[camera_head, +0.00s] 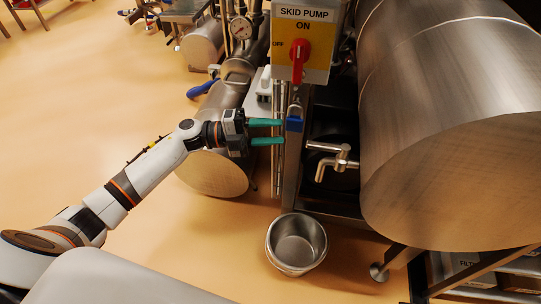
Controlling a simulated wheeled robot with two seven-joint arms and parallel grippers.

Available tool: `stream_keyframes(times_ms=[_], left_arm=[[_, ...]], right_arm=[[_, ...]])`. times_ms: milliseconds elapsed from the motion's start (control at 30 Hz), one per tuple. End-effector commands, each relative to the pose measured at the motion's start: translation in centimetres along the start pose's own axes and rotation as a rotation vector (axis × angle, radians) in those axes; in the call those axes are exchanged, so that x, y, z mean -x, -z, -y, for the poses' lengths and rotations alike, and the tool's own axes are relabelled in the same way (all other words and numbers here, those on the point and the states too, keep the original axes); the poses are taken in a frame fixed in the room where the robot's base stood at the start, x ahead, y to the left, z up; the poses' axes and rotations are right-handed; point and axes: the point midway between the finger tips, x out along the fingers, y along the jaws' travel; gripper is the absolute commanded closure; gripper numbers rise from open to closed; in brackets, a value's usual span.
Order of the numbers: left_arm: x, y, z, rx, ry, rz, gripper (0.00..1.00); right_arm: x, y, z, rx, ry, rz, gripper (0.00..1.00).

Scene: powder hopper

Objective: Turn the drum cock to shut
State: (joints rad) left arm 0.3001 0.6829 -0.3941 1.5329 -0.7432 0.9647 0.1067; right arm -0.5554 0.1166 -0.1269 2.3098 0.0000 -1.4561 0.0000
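The drum cock (338,161) is a metal tap on the front of a large steel drum (450,120) at the right. Its spout bends down, and a bar-like handle on top points left. I cannot tell from this view whether the cock is open or shut. My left gripper (281,131) has two teal fingers spread apart with nothing seen between them. It is left of the cock and apart from it, pointing right, near an upright metal post. My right gripper is not in view.
A steel bucket (297,241) stands on the floor below and left of the spout. A yellow skid pump panel (312,62) with a red knob is above. A blue padlock-like part (294,124) is on the post (291,175) by my fingertips. Open floor lies at left.

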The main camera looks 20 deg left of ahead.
Motion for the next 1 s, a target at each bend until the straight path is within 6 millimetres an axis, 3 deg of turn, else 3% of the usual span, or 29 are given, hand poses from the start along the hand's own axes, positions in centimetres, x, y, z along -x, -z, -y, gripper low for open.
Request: stream_keyframes(times_ms=[200,367,533,700,800,1000], left_arm=[[-0.2,-2.9,-0.2,-0.137,0.093,0.163,0.60],[-1.1,-3.4,-0.4,-0.143,0.099,0.177,0.60],[-3.3,-3.7,-0.3,-0.142,0.096,0.176,0.60],[-5.9,-4.1,0.0,-0.141,0.095,0.174,0.60],[-7.1,-4.3,0.1,-0.141,0.096,0.173,0.60],[-8.7,-4.5,0.4,-0.140,0.096,0.172,0.60]], right_arm=[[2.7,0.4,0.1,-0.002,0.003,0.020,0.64],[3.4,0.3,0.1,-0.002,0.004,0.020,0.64],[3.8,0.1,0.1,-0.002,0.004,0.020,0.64],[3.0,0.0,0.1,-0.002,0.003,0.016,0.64],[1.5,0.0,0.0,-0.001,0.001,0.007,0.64],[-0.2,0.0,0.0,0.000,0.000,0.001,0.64]])
